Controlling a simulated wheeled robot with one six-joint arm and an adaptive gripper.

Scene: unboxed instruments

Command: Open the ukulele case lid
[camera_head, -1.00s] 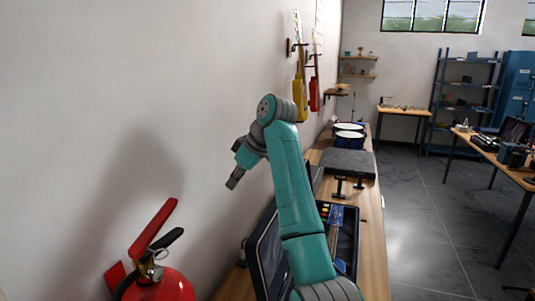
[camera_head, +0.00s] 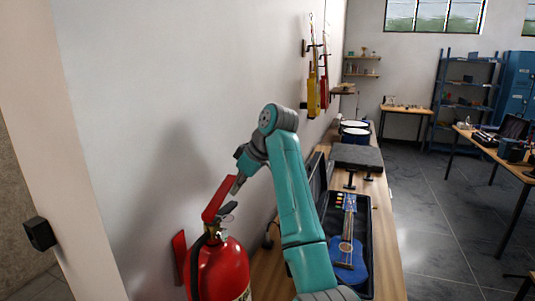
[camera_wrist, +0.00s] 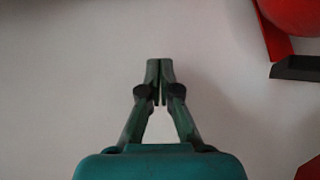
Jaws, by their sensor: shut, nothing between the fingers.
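The ukulele case (camera_head: 367,233) lies on the wooden bench with a blue ukulele (camera_head: 347,252) showing inside it. Its dark lid (camera_head: 318,176) stands raised on the wall side, partly hidden behind my arm. My gripper (camera_head: 237,187) is at the left, near the wall and away from the case. It also shows in the wrist view (camera_wrist: 160,66), with its fingers together and nothing between them. The lid's lower part and hinge side are hidden by my arm.
A red fire extinguisher (camera_head: 222,268) stands close below my gripper, and its red parts show in the wrist view (camera_wrist: 292,18). A dark flat platform (camera_head: 357,157) and drums (camera_head: 355,135) are further along the bench. Yellow and red instruments (camera_head: 313,95) hang on the wall. Open floor lies right.

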